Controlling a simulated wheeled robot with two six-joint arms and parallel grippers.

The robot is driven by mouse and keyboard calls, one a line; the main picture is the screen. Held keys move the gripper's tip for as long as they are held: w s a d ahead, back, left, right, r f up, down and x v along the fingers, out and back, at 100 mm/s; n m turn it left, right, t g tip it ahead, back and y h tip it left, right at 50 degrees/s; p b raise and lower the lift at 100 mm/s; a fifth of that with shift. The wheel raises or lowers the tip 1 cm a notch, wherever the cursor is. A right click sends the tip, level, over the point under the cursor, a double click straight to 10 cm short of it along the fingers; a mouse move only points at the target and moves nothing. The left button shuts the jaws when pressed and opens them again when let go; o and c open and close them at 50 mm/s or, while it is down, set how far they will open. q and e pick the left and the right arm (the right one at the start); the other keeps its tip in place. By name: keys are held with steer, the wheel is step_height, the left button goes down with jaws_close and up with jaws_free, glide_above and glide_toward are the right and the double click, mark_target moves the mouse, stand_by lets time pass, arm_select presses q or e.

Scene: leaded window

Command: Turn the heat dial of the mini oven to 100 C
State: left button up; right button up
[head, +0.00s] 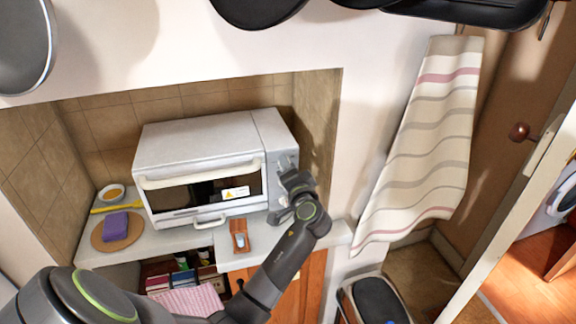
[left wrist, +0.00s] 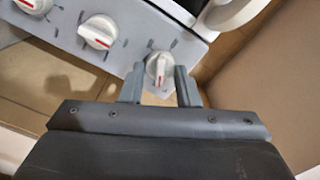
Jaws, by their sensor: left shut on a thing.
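The mini oven (head: 195,145) stands on the counter in a tiled recess, its knob panel on the right side of its front. My left gripper (head: 281,199) is at this panel and hides part of it. In the left wrist view, its two fingers (left wrist: 158,88) are shut on an end dial (left wrist: 158,67), one on each side. The dial is white with a red pointer mark, which lies roughly upright in that view. A middle knob (left wrist: 98,32) and another knob (left wrist: 35,4) are beside it, untouched. The scale lettering is too small to read. My right gripper is not in view.
A purple sponge (head: 115,225) on a round board and a small bowl (head: 111,192) are left of the oven. A small wooden item (head: 239,236) lies on the counter in front. A striped towel (head: 428,140) hangs at the right. Pans hang above.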

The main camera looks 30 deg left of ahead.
arm_select(q)
steer(key=shift+r+m, duration=0.15)
steer(key=shift+m, duration=0.45)
steer(key=o, duration=0.9)
steer(key=shift+w, duration=0.1)
steer(key=shift+o, duration=0.2)
steer(key=shift+f, duration=0.2)
